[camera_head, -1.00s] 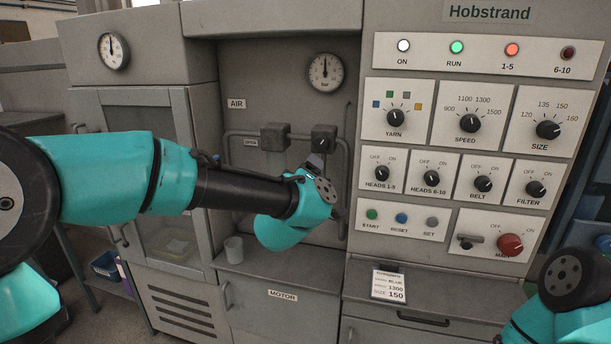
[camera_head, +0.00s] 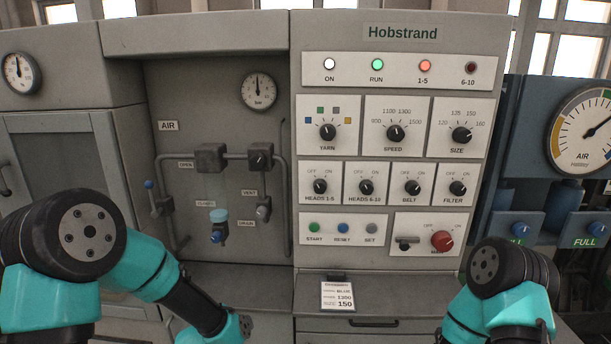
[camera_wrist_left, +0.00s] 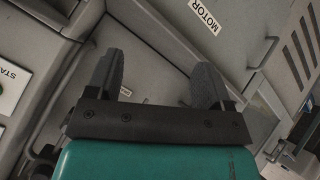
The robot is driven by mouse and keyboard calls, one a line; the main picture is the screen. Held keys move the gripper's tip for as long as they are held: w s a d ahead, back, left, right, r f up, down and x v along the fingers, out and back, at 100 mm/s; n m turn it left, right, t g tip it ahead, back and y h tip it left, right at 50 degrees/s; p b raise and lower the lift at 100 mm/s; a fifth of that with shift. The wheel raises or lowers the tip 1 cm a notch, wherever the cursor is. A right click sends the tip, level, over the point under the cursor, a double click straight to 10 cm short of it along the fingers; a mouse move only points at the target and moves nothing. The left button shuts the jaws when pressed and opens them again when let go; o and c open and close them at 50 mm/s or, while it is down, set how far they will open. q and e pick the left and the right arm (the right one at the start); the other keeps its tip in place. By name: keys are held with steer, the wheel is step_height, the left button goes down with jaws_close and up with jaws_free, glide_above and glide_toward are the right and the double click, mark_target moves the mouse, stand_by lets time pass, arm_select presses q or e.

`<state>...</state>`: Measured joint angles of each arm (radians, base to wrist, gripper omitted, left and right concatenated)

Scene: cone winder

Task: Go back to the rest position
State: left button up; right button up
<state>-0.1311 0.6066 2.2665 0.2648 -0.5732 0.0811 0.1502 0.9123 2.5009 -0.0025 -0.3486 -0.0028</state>
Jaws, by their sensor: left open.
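My left gripper (camera_wrist_left: 160,78) is open and empty in the left wrist view, with its two dark fingers apart. Beyond them are grey panels of the machine, one with a MOTOR label (camera_wrist_left: 206,17). In the head view my left arm is folded low at the left, its forearm pointing down to the right, and its fingers are out of the picture. My right arm is folded at the lower right, with its gripper out of view. The grey Hobstrand control panel (camera_head: 395,85) stands beyond both arms.
The AIR recess holds pipes, a gauge (camera_head: 259,91) and small valves (camera_head: 217,236). A job card (camera_head: 338,296) lies on the ledge below the panel. A blue unit with a large gauge (camera_head: 590,130) stands at the right. The space before the panel is clear.

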arm_select(q)
steer(key=s+a+f+m+g+h, duration=0.1)
steer(key=s+f+g, duration=0.8)
steer(key=s+f, duration=1.1)
steer(key=shift+s+a+f+m+h, duration=0.3)
steer(key=shift+s+a+m, duration=0.5)
steer(key=shift+s+a, duration=0.35)
stand_by(3.3)
